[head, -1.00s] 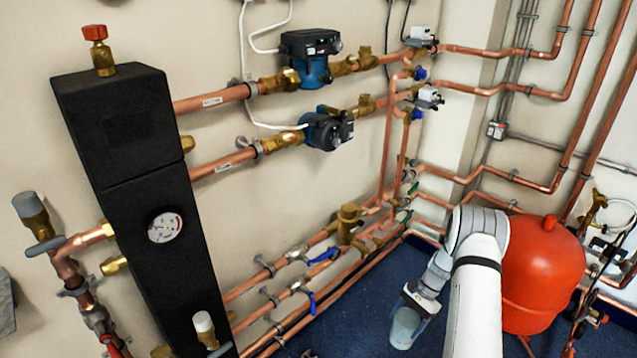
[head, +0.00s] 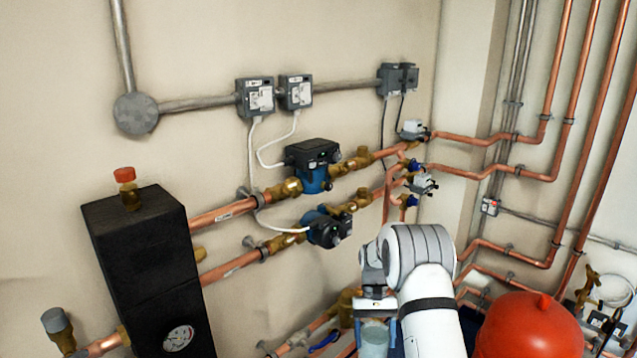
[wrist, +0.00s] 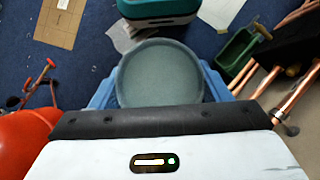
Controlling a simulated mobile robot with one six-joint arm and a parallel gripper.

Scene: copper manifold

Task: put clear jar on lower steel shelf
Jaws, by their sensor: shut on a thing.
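The clear jar (wrist: 160,75) is a round, bluish-grey vessel seen from above in the wrist view. My gripper (wrist: 158,92) is shut on it, with a blue finger on either side. In the head view the jar (head: 374,340) hangs below my gripper (head: 376,322), at the bottom edge, and its lower part is cut off. No steel shelf can be made out in either view.
A red tank (head: 530,328) stands right of my arm. Copper pipes and pumps (head: 315,168) run along the wall, left of them a black block (head: 145,260) with a gauge. In the wrist view, a teal box (wrist: 158,12) and a green container (wrist: 238,50) are on the blue floor.

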